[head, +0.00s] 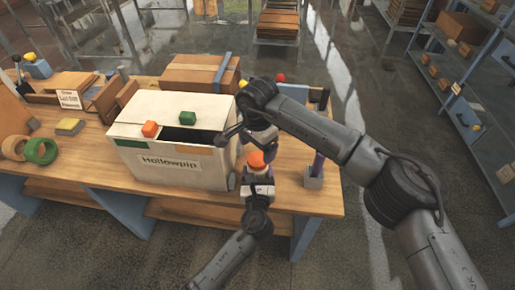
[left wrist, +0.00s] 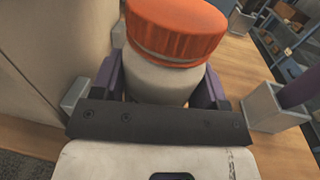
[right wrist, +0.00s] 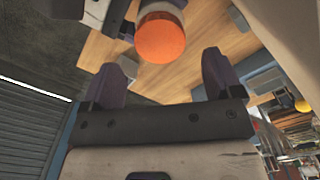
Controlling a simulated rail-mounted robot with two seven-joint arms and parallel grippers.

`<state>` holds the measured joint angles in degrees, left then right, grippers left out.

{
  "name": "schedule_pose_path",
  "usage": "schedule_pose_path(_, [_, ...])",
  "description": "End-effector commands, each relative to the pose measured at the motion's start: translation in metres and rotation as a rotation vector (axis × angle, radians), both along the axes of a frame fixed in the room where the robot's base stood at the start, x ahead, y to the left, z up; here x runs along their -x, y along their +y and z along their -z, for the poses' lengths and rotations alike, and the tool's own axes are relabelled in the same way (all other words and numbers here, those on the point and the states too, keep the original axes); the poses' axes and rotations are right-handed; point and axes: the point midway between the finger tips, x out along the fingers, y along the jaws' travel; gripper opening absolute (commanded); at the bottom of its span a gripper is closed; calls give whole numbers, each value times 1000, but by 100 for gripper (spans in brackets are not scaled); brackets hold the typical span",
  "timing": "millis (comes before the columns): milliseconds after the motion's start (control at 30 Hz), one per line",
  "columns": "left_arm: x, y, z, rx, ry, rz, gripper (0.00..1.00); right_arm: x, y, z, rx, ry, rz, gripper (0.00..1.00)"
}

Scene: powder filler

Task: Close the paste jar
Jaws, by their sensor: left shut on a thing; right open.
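The paste jar is a white jar (left wrist: 158,82) with an orange ribbed lid (left wrist: 178,30) on its top; a thin pale ring shows under the lid's rim. I cannot tell whether the lid is tight. My left gripper (left wrist: 158,92) is shut around the jar body, one purple finger on each side. In the head view the orange lid (head: 256,159) shows above my left gripper (head: 258,181), at the table's front. My right gripper (right wrist: 161,62) is open and empty, with the lid (right wrist: 160,40) apart from its fingers, ahead of the gap. Its fingertips are hard to make out in the head view.
A grey holder (head: 313,182) with a purple object stands to the right. Tape rolls (head: 40,151) lie far left.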

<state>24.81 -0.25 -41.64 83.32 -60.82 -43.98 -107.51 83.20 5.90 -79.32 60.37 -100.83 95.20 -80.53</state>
Motion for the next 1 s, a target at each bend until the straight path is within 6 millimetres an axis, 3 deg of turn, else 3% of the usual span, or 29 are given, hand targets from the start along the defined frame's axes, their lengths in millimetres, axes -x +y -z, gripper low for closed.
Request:
schedule_pose_path(167, [0, 0, 0, 0, 1, 0, 1, 0, 0, -3, 0, -1, -22, 85])
schedule_pose_path(533, [0, 0, 0, 0, 1, 0, 1, 0, 0, -34, 2, 0, -274, 85])
schedule_pose_path(1000, [0, 0, 0, 0, 1, 0, 1, 0, 0, -27, 1, 2, -286, 85])
